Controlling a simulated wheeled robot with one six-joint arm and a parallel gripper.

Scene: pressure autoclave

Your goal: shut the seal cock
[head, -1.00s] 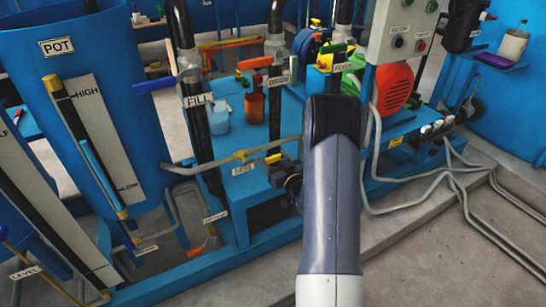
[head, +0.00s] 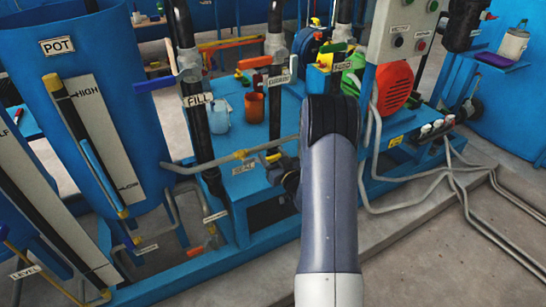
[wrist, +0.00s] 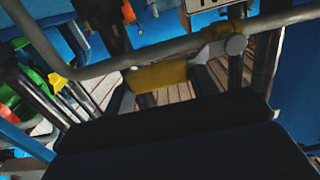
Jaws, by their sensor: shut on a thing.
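The seal cock (head: 240,155) sits on the grey pipe above the SEAL label (head: 243,169) in the head view. Its yellow handle (head: 273,157) points right, roughly along the pipe. In the wrist view the yellow handle (wrist: 157,76) lies just below the pipe, with the grey cock body (wrist: 234,45) to its right. My gripper (head: 277,164) is at the handle and partly hidden by my arm. In the wrist view my gripper (wrist: 165,88) is shut on the handle, with a dark finger on either side.
The grey pipe (wrist: 100,66) crosses close above my fingers. The black FILL pipe (head: 203,135) stands left of the cock. Bare floor (head: 450,245) lies at right.

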